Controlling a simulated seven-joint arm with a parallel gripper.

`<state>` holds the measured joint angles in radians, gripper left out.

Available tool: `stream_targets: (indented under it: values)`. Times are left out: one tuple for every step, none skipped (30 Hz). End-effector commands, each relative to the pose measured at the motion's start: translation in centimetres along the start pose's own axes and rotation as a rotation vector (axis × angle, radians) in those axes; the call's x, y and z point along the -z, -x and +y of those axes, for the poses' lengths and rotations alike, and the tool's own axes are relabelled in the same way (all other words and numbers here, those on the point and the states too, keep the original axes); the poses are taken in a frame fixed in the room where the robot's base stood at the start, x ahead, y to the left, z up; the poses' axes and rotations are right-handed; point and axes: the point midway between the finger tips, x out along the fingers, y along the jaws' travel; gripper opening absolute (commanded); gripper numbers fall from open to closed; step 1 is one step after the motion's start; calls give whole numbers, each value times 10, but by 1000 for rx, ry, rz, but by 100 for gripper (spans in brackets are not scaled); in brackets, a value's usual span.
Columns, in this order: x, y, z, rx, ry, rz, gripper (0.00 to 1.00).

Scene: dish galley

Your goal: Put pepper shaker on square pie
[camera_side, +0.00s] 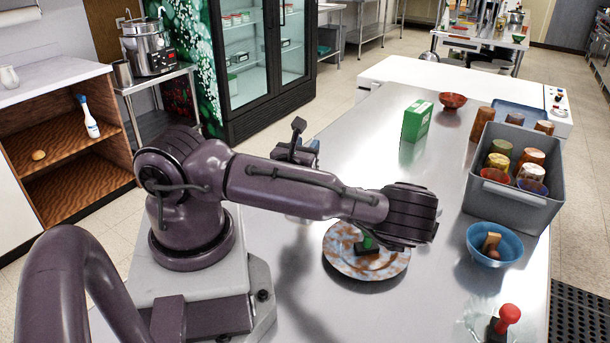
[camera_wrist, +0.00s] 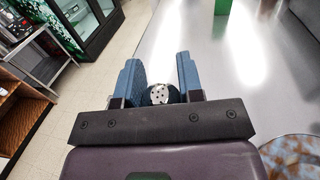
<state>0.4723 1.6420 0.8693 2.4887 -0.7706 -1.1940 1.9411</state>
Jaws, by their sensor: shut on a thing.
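My gripper (camera_wrist: 159,62) is shut on the pepper shaker (camera_wrist: 159,94); its pale, holed top and dark body show between the blue fingers in the wrist view. My arm hides much of the gripper in the side view. A rusty-patterned plate (camera_side: 345,265) stands on the steel table right of the gripper, with a dark square piece bearing a green knob (camera_side: 367,243) on it. The plate's edge also shows at lower right in the wrist view (camera_wrist: 295,155). A blue bowl (camera_side: 494,262) holds a brown block (camera_side: 491,240). I cannot tell which thing is the square pie.
A grey bin (camera_side: 515,205) with several cups and bowls stands at the right. A green box (camera_side: 416,121) and a red bowl (camera_side: 453,101) stand farther back. A red-knobbed piece (camera_side: 508,314) is at the front right. The table's middle is mostly clear.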

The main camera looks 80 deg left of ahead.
Motion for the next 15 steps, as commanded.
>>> stream_targets:
  values:
    - [5,0,0,1,0,-1,9]
    - [8,0,0,1,-1,-1,9]
    - [12,0,0,1,-1,0,9]
    - [16,0,0,1,0,0,9]
    - [21,0,0,0,0,1,9]
    - [28,0,0,1,0,1,9]
    - [32,-1,0,2,0,1,9]
    - [36,-1,0,1,0,1,9]
    - [41,0,0,2,0,0,9]
    - [44,0,0,2,-1,0,9]
    - [45,0,0,2,-1,-1,9]
    - [47,0,0,1,0,-2,9]
    - [47,0,0,1,0,-2,9]
    - [47,0,0,2,1,-2,9]
    - [47,0,-1,2,0,-2,9]
